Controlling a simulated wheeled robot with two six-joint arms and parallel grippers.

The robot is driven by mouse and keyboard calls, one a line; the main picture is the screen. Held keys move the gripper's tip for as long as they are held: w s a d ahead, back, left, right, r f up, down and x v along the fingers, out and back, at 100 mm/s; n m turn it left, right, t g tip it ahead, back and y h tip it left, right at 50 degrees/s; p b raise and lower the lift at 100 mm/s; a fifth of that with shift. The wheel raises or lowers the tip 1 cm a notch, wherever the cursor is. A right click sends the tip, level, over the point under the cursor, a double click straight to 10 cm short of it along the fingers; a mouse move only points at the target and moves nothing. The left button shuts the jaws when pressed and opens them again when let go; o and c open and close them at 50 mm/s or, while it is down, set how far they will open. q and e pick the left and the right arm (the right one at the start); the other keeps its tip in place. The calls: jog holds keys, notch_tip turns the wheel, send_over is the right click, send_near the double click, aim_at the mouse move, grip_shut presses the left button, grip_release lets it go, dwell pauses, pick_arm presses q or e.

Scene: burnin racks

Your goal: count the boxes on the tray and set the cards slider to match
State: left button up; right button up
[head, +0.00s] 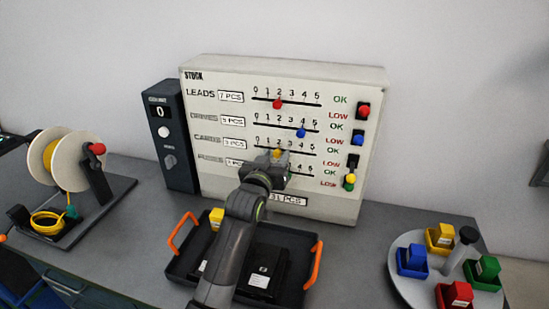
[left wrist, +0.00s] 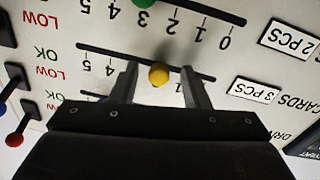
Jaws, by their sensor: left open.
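The cards slider has a yellow knob (left wrist: 158,74) on its slot, at about the 2 mark; it also shows in the head view (head: 278,153). My left gripper (left wrist: 156,85) is open, with one finger on each side of the knob and gaps between. The cards label (head: 235,143) reads 3 PCS. The black tray (head: 178,264) with orange handles stands in front of the panel. At least one black box with a white label (head: 262,274) lies on it, another shows partly at left, and a yellow box (head: 216,218) sits at the back. My arm hides part of the tray. My right gripper is not in view.
The panel (head: 225,75) has sliders with red (head: 277,104), blue (head: 301,133) and green (left wrist: 145,2) knobs. Switches line its right side. A dark counter unit (head: 170,125) stands at left, a wire spool (head: 70,160) farther left, a round carousel (head: 408,287) with coloured bins at right.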

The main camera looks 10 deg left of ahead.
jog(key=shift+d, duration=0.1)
pick_arm(q)
jog(key=shift+s, duration=0.55)
jog(key=s+a+b, duration=0.1)
jog(key=s+b, duration=0.3)
jog(key=s, duration=1.2)
jog(key=shift+s+a, duration=0.15)
jog(key=shift+a, duration=0.15)
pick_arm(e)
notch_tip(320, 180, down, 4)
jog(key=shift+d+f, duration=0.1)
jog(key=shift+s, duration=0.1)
